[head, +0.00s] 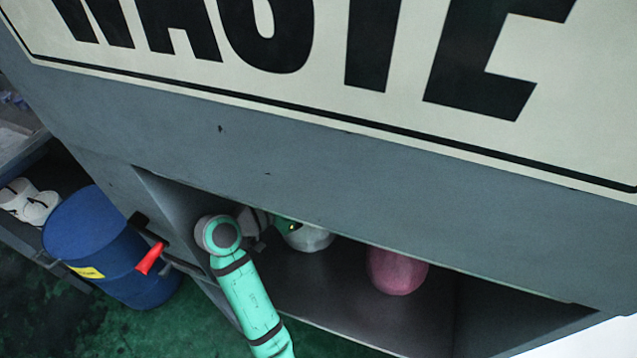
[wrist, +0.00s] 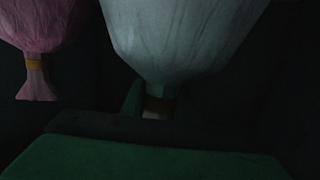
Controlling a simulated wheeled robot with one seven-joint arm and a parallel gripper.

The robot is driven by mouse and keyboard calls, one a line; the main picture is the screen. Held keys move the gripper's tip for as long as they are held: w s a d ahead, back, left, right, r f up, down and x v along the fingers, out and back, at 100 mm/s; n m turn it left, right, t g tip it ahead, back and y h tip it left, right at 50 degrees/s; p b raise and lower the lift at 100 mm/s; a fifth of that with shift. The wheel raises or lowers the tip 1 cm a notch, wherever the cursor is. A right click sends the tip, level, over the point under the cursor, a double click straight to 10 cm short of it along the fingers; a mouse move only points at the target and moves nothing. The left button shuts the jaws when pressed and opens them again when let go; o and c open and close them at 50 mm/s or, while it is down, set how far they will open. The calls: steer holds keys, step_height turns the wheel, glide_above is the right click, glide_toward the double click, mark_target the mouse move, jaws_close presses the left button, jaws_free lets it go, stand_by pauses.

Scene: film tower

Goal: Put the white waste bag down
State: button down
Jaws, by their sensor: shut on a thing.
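The white waste bag (head: 311,239) is inside the dark opening of the waste bin (head: 340,290), near its left side. It also shows large and pale in the wrist view (wrist: 180,45), with a brown band at its neck. My gripper (head: 284,228) reaches into the opening and is shut on the bag's neck. In the wrist view, my gripper (wrist: 150,106) is at the banded neck, and its fingers are mostly in the dark. I cannot tell whether the bag touches the bin floor.
A pink bag (head: 397,272) stands in the opening to the right of the white one, and shows in the wrist view (wrist: 38,35). The bin's upper panel with the WASTE sign (head: 300,85) overhangs the opening. A blue barrel (head: 95,240) stands outside at the left.

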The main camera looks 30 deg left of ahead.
steer(key=shift+w+f, duration=0.15)
steer(key=shift+f, duration=0.05)
steer(key=c, duration=1.4)
jaws_free()
steer(key=shift+f, duration=0.15)
steer(key=shift+v, duration=3.75)
